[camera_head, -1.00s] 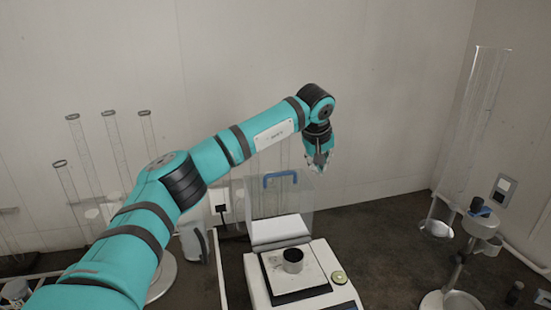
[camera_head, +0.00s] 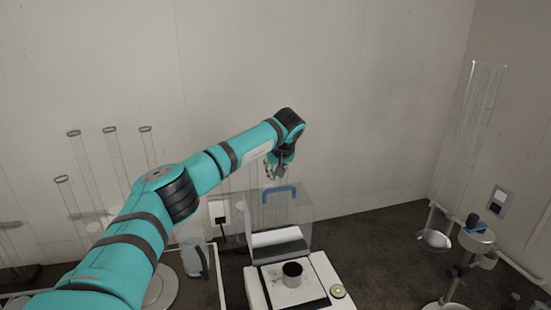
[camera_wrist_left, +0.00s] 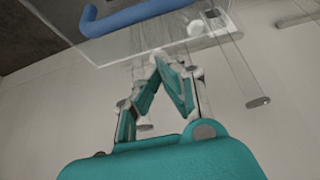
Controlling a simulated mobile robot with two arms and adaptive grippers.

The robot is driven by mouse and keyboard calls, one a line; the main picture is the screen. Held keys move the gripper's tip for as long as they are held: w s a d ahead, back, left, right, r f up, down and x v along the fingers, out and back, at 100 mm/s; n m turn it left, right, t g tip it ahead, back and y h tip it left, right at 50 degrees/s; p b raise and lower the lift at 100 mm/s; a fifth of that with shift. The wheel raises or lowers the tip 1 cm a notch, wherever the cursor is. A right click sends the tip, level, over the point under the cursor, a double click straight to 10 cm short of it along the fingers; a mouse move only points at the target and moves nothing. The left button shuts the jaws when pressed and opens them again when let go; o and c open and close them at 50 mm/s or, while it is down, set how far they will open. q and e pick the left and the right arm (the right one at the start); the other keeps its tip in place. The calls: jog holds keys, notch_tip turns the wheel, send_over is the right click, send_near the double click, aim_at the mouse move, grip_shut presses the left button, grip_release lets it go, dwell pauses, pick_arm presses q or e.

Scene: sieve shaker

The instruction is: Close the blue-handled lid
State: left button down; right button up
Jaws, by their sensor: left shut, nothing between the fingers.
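The clear lid (camera_head: 297,207) stands raised at the back of the white balance (camera_head: 318,268), with its blue handle (camera_head: 279,189) on top. A small dark-rimmed metal cup (camera_head: 292,275) sits on the balance's pan area. My left gripper (camera_head: 278,176) is just above and behind the blue handle, apart from it as far as I can tell. In the left wrist view my left gripper (camera_wrist_left: 165,62) has its fingertips together with nothing between them, and the blue handle (camera_wrist_left: 130,16) crosses the top near the tips. My right gripper is not in view.
Tall glass cylinders (camera_head: 120,165) stand at the left. A grey bottle-like item (camera_head: 194,250) stands left of the balance. A stand with a metal cup (camera_head: 476,235) and a tall clear tube (camera_head: 480,130) are at the right. The dark counter (camera_head: 385,250) is clear between balance and stand.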

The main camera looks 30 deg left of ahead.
aim_at(278, 196)
pick_arm(q)
jog(key=shift+s+d+f+p, duration=0.15)
jog(key=shift+s+d+p, duration=0.45)
jog(key=shift+s+d, duration=0.5)
jog(key=shift+d+f, duration=0.1)
jog(key=shift+d, duration=0.15)
